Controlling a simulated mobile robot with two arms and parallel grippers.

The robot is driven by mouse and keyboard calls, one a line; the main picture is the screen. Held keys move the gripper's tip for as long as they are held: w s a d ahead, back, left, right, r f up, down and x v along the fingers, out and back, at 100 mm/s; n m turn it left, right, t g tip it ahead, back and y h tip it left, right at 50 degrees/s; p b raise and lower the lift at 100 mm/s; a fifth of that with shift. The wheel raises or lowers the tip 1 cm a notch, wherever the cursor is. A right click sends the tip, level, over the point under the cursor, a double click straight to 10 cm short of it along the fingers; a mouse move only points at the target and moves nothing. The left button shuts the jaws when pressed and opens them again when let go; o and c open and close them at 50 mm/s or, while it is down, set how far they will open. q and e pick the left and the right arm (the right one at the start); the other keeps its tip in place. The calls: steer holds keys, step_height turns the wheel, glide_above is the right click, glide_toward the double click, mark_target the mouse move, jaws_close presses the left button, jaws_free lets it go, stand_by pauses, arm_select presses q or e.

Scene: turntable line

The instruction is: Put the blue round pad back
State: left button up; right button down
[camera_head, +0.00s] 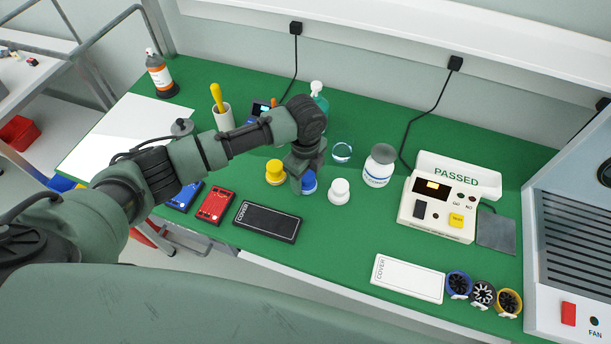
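The blue round pad (310,183) stands on the green bench top between a yellow round pad (275,171) on its left and a white round pad (339,191) on its right. My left gripper (300,180) reaches down from above at the blue pad and hides its left and upper part. The fingertips are mostly hidden, so I cannot tell whether they grip the pad or only stand beside it. My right gripper is not in view.
A black cover (268,221), a red board (215,204) and a blue board (183,196) lie in front. A tester (437,211) and white cover (408,278) are further right.

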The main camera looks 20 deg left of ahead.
arm_select(q)
steer(key=shift+o, duration=0.9)
steer(key=shift+r, duration=0.25)
step_height(320, 180, up, 12)
steer(key=b, duration=0.1)
steer(key=shift+b, duration=0.4)
steer(key=shift+f, duration=0.1)
